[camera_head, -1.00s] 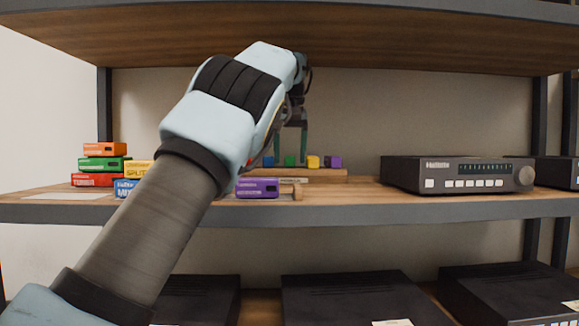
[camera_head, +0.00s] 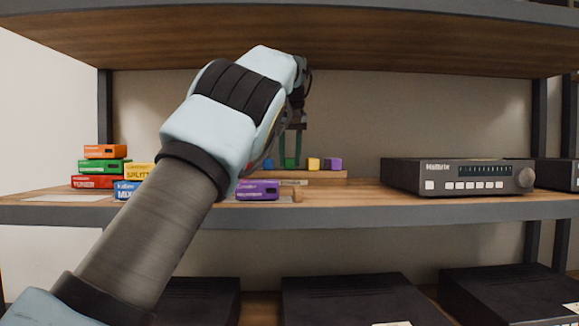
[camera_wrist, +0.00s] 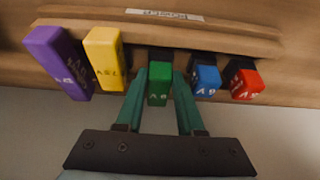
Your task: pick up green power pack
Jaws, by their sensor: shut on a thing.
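The green power pack (camera_wrist: 158,88) is a small green block in a row of coloured packs on a wooden rack. My gripper (camera_wrist: 159,78) has its two teal fingers shut on its sides, one on each side. In the head view the green pack (camera_head: 291,163) shows small between the fingers of my gripper (camera_head: 292,152), still at the level of its neighbours. My forearm hides part of the shelf to the left of it.
Purple (camera_wrist: 60,62), yellow (camera_wrist: 104,58), blue (camera_wrist: 206,78) and red (camera_wrist: 244,82) packs stand close on both sides. A black device (camera_head: 457,177) stands right; stacked boxes (camera_head: 101,166) lie left. An upper shelf (camera_head: 300,35) hangs above my arm.

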